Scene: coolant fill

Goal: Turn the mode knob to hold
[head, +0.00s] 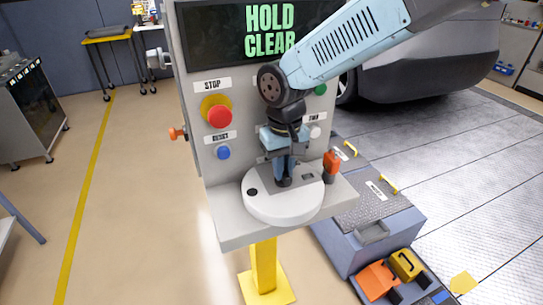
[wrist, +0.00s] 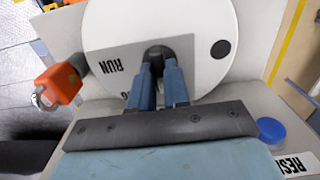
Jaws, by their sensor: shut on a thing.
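The mode dial is a white round disc (head: 300,206) on a grey ledge below the panel, and it fills the top of the wrist view (wrist: 120,22). A grey plate across it carries a RUN label (wrist: 112,66); another label is mostly hidden behind my fingers. A black dot (wrist: 221,48) sits near its rim. My gripper (head: 285,178) points down at the dial's middle, and its two blue fingers show in the wrist view (wrist: 160,72). They are shut on the dark knob (wrist: 157,53) at the centre. The screen (head: 265,30) reads HOLD CLEAR.
A red stop button (head: 219,116) and a blue reset button (head: 223,152) are on the panel left of my gripper. An orange piece with a metal ring (wrist: 60,84) stands beside the dial. A grey box (head: 370,235) with yellow handles is at the right.

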